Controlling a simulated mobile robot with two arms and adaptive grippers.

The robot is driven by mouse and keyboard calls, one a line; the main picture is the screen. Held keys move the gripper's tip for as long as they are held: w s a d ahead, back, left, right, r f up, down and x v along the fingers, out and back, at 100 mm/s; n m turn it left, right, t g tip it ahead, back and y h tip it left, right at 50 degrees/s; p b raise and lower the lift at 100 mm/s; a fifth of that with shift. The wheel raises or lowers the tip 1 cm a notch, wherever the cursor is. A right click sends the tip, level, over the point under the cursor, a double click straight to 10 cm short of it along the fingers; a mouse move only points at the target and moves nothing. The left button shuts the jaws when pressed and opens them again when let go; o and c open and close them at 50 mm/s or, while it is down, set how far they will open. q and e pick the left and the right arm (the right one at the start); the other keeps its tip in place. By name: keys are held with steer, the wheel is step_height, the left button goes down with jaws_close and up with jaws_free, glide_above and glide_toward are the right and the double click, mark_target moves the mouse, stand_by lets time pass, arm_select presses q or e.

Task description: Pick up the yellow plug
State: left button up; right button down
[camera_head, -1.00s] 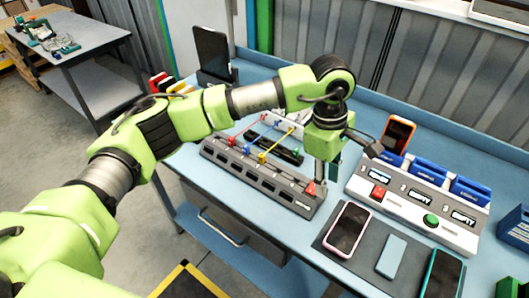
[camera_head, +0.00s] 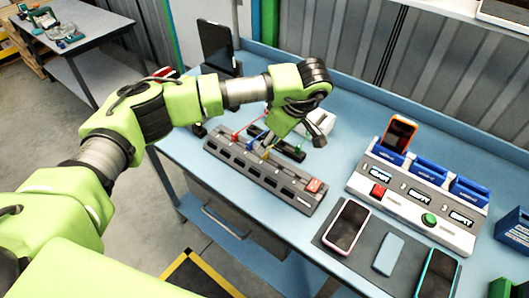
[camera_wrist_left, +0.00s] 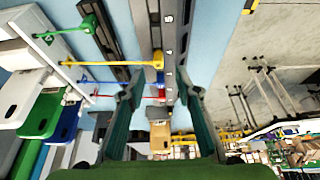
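The yellow plug (camera_wrist_left: 158,61) sits at the side of the long grey socket strip (camera_wrist_left: 177,40), and its yellow cable (camera_wrist_left: 105,63) runs left. In the head view, the yellow plug (camera_head: 264,154) is a small patch beside the strip (camera_head: 255,168), partly hidden by my left gripper (camera_head: 270,143). In the wrist view, my left gripper (camera_wrist_left: 159,80) is open. Its two dark green fingers stand apart, with the yellow plug between and just beyond the tips, not visibly touched. A blue plug (camera_wrist_left: 157,77) and a red plug (camera_wrist_left: 160,93) lie close behind it. My right gripper is not shown.
A green plug (camera_wrist_left: 87,25) is farther along a black bar (camera_wrist_left: 100,38). A red switch (camera_head: 314,186) is at the strip's near end. Right stand the phone dock (camera_head: 415,195) and a mat with phones (camera_head: 343,245). Bare blue table (camera_head: 335,160) lies between strip and dock.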

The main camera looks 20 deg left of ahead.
mark_target(265, 156)
arm_select(q)
steer(key=shift+f+p, duration=0.35)
steer(key=shift+p, duration=0.05)
steer(key=p+x, duration=0.1)
steer(key=x, duration=0.2)
steer(key=shift+w+d+f+p, duration=0.1)
steer(key=shift+d+f+p, duration=0.1)
steer(key=shift+p, duration=0.2)
steer(key=shift+a+f, duration=0.2)
steer(key=shift+f, duration=0.25)
jaws_close()
